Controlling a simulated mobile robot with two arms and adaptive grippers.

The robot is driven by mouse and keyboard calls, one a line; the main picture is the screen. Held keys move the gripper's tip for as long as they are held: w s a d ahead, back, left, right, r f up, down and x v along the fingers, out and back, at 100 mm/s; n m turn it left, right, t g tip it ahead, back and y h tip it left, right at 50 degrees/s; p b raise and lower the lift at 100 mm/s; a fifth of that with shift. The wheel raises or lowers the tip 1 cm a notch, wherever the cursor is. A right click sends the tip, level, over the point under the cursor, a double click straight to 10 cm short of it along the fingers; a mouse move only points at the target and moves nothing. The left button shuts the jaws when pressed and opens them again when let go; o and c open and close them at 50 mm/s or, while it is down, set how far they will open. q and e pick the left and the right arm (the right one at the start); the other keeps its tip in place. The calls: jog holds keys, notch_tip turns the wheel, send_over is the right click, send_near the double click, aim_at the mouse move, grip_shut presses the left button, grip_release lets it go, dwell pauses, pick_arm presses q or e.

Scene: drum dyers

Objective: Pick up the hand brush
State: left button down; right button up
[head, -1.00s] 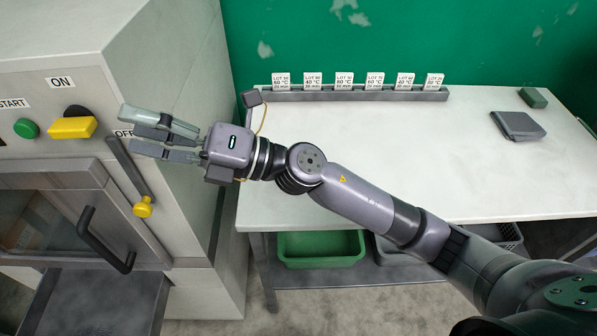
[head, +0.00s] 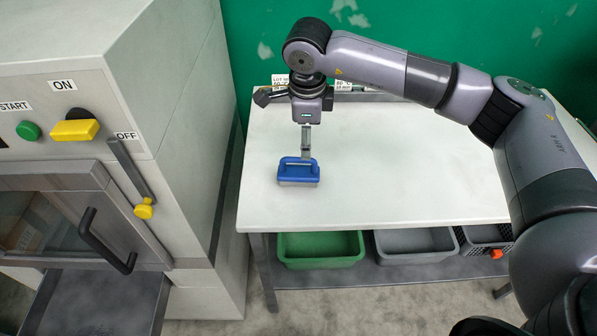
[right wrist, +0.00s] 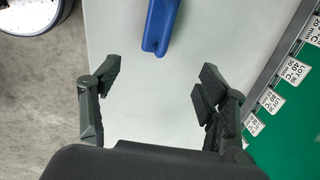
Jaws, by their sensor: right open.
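The hand brush (head: 298,172) is blue with a raised handle and lies on the white table, near its left side. In the right wrist view the blue handle of the brush (right wrist: 160,24) enters from the top edge, ahead of the fingertips. My right gripper (head: 306,153) hangs above the table at the brush's far side, and its fingers partly overlap the brush in the head view. In the right wrist view my right gripper (right wrist: 160,82) is open, with nothing between its fingers. My left gripper is not in view.
The white table (head: 420,180) is clear around the brush. Lot labels in a rack (right wrist: 270,98) run along its back edge. A green bin (head: 320,247) and a grey bin (head: 415,245) stand below. The machine (head: 150,70) stands at the left.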

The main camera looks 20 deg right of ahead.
jog(key=p, duration=0.3)
send_over(304, 172)
jog(key=f, duration=1)
jog(key=shift+s, duration=0.4)
jog(key=f, duration=0.1)
jog(key=f+p, duration=0.1)
jog(key=f, duration=0.1)
jog(key=f+p, duration=0.1)
jog(key=shift+w+f, duration=0.3)
jog(key=shift+f, duration=0.35)
jog(key=shift+c, duration=0.4)
jog(key=c, duration=1.2)
